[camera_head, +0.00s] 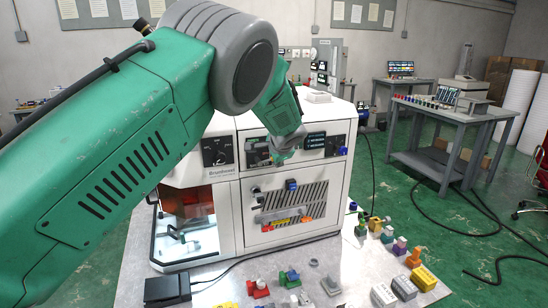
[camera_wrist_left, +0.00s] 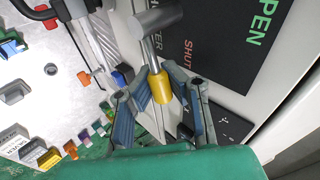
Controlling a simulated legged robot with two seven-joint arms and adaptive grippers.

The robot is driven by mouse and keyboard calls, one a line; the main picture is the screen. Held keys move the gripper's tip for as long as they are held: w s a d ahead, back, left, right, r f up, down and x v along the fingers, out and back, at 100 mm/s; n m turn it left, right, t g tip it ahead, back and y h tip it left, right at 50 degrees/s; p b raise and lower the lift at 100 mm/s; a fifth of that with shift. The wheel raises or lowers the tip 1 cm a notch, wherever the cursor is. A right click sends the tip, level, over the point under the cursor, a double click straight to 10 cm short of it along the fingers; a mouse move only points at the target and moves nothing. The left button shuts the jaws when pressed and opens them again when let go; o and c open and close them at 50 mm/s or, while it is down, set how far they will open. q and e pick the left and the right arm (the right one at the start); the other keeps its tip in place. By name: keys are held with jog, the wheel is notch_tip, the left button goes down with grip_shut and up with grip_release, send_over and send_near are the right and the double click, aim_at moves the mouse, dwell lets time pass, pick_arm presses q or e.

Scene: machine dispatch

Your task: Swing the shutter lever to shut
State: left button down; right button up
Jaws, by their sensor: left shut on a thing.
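The shutter lever shows in the left wrist view, with a grey metal hub (camera_wrist_left: 157,19), a thin rod and a yellow grip (camera_wrist_left: 160,87). It is mounted by a dark panel (camera_wrist_left: 222,50) with a green OPEN word and a red SHUT word. The rod lies on the SHUT side, away from OPEN. My left gripper (camera_wrist_left: 160,84) has its fingers on both sides of the yellow grip and is shut on it. In the head view my left gripper (camera_head: 288,146) is at the upper front of the white machine (camera_head: 226,190); the lever is hidden there. My right gripper is not in view.
My left arm covers much of the head view's left side. Several coloured blocks (camera_head: 389,235) and small parts stand on the grey table (camera_head: 225,288) before the machine. A black box (camera_head: 167,290) with a cable sits at the front. A grey workbench (camera_head: 450,116) stands behind at right.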

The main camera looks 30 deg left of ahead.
pick_arm(q)
jog(key=shift+w+d+r, duration=0.2)
jog(key=shift+w+d, duration=0.05)
jog(key=c, duration=1.8)
grip_release()
jog(key=shift+d, duration=0.1)
jog(key=shift+o, duration=0.2)
jog(key=shift+d+f, duration=0.1)
jog(key=shift+f, duration=0.05)
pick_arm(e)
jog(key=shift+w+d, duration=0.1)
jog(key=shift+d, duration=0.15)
pick_arm(q)
jog(key=shift+s+d+r, duration=0.1)
jog(key=shift+d+r, duration=0.05)
jog(key=shift+r, duration=0.05)
jog(key=v, duration=1.1)
jog(key=shift+d, duration=0.3)
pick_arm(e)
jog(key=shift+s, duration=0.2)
pick_arm(q)
jog(key=shift+r, duration=0.1)
